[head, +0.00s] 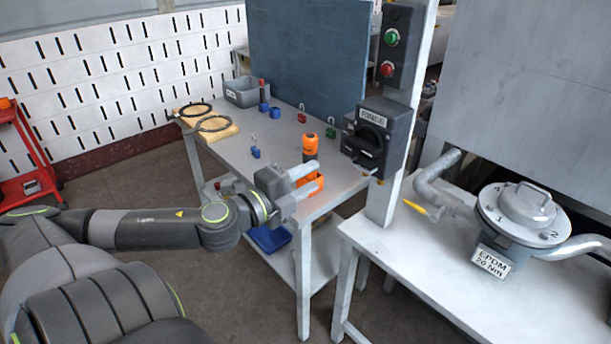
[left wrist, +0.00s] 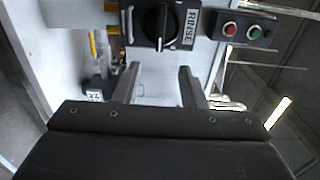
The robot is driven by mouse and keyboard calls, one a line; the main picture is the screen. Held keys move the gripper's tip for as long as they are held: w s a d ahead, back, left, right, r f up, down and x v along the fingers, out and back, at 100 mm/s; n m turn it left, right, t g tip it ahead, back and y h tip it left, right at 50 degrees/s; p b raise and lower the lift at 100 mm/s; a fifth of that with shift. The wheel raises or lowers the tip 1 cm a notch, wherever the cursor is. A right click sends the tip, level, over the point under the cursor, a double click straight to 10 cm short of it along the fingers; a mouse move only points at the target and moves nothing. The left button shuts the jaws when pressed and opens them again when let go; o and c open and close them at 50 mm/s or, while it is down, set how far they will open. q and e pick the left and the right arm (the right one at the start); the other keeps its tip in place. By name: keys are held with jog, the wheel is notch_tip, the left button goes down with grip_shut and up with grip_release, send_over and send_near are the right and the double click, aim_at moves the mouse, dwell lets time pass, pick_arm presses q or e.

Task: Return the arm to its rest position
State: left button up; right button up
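My left arm reaches in from the left in the head view, out over the front of the grey table (head: 345,178). Its gripper (head: 312,175) is open, with the two fingers apart. In the left wrist view, the gripper (left wrist: 157,76) has nothing visible between its fingers. A black rotary switch box (head: 370,138) is mounted on a pale post, beyond and to the right of the fingertips. In the left wrist view the switch box (left wrist: 162,22) carries a label reading RINSE and appears ahead, apart from the fingers. My right gripper is not in view.
Green and red buttons (head: 391,54) are above the switch. A metal vessel with pipes (head: 522,212) stands on the right table. Open floor (head: 200,285) lies left of the tables.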

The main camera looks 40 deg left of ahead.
pick_arm(q)
jog(key=shift+a+f, duration=0.1)
dwell(0.5)
jog(key=a+f+n+g+y, duration=0.4)
jog(key=a+f+n+y, duration=0.25)
jog(key=a+f, duration=0.9)
jog(key=s+a+f+n+g, duration=0.1)
jog(key=s+f+n+g, duration=0.25)
jog(key=f, duration=0.85)
jog(key=s+a+f+n+g, duration=0.25)
jog(key=s+f, duration=0.25)
jog(key=f, duration=0.7)
jog(key=s+d+f+n+g+h, duration=0.1)
jog(key=s+d+f+n+g, duration=0.1)
jog(key=s+d+f, duration=0.45)
jog(key=s+d+f+n+g, duration=0.1)
jog(key=s+d+f+n, duration=0.25)
jog(key=s+f, duration=0.6)
jog(key=s+d+f+g+h, duration=0.1)
jog(key=s+d+f+g, duration=0.1)
jog(key=s+d+f, duration=0.4)
jog(key=s+d+f+n+g+h, duration=0.1)
jog(key=s+d+f, duration=0.4)
jog(key=d, duration=0.6)
jog(key=shift+s+d+f+n+g+h, duration=0.15)
jog(key=shift+s+f+n+g+h, duration=0.2)
jog(key=shift+f+g+h, duration=0.1)
